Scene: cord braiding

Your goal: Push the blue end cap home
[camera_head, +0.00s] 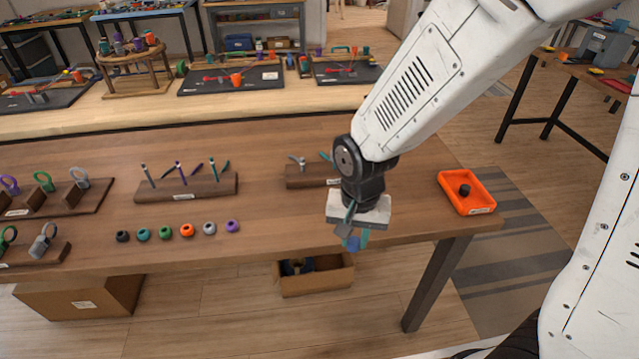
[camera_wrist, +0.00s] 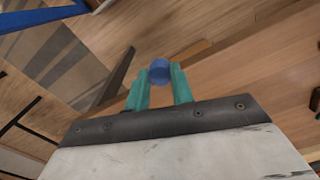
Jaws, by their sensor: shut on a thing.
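My gripper (camera_head: 352,239) hangs just in front of the wooden table's front edge, its teal fingers pointing down. In the wrist view my gripper (camera_wrist: 159,85) has its two teal fingers closed on a small round blue piece, which looks like the blue end cap (camera_wrist: 159,70). The blue end cap (camera_head: 351,243) also shows low between the fingers in the head view, small and partly covered. I cannot make out a cord or other part joined to it.
The wooden table (camera_head: 290,225) holds a row of coloured caps (camera_head: 187,230) and racks with tools (camera_head: 187,187). An orange tray (camera_head: 467,205) with a black piece stands at right. An open cardboard box (camera_head: 315,283) lies on the floor below my gripper.

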